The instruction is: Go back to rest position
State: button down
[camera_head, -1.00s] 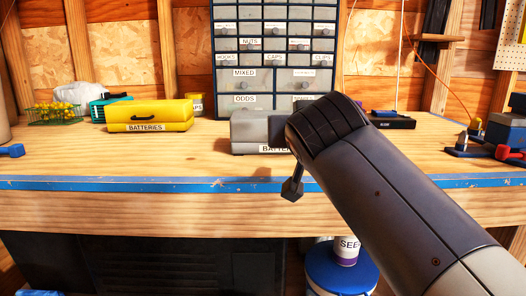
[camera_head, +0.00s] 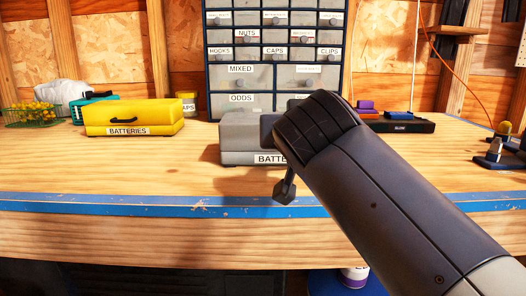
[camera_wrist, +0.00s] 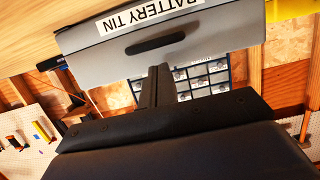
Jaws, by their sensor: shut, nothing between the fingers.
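My gripper (camera_head: 285,190) is at the end of my arm, in front of the bench's front edge in the head view. In the wrist view its fingers (camera_wrist: 157,84) are shut together with nothing between them. A grey battery tin (camera_head: 245,140) stands closed on the bench just behind my gripper, its label partly hidden by my arm. In the wrist view the battery tin (camera_wrist: 112,55) appears upside down beyond the fingertips, with a dark handle. I cannot tell the exact gap between fingers and tin.
A yellow batteries box (camera_head: 128,118) stands left on the wooden bench (camera_head: 60,175). A drawer cabinet (camera_head: 240,76) rises behind the grey tin. A dark tray (camera_head: 400,123) and small tools (camera_head: 495,152) lie right. A wire basket (camera_head: 30,117) sits far left. The front left bench top is clear.

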jog(key=shift+s+f+b, duration=0.15)
jog(key=shift+f+b, duration=0.25)
jog(key=shift+f, duration=0.35)
